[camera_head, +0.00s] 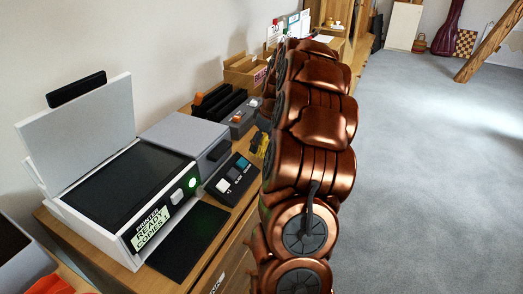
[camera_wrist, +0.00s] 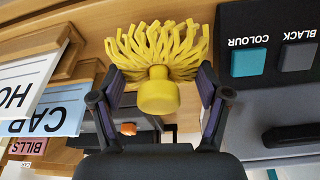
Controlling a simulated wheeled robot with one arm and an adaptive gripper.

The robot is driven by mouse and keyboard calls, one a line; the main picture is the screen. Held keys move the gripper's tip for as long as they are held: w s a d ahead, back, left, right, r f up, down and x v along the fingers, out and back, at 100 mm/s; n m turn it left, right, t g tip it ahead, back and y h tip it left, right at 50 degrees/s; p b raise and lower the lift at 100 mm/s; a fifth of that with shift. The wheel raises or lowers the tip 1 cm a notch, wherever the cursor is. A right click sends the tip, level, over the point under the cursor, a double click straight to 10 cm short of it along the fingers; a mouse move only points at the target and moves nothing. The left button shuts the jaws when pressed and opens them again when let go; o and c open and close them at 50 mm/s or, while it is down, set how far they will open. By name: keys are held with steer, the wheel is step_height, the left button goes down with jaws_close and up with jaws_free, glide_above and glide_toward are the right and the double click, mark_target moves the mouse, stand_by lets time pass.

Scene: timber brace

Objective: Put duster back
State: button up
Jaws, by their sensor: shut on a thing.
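The yellow duster (camera_wrist: 165,48), with a fringe of thick strands and a round knob end, is between the two dark fingers of my gripper (camera_wrist: 161,82) in the wrist view. My gripper is shut on it, with the strands pointing away from the palm. In the head view, a small yellow patch (camera_head: 258,145) shows beside my copper arm, over the desk; the rest is hidden behind the arm. I cannot tell how high the duster is above the desk.
A control box with COLOUR (camera_wrist: 249,62) and BLACK (camera_wrist: 298,56) buttons is close on the right. Labelled card files (camera_wrist: 50,107) stand left. A printer (camera_head: 120,190) with a raised lid, a grey box (camera_head: 180,138) and a dark mat (camera_head: 188,242) are on the desk.

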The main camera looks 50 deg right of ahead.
mark_target(263, 145)
steer(key=shift+f, duration=1.75)
steer(key=shift+f, duration=0.15)
steer(key=o, duration=1.2)
steer(key=v, duration=1.2)
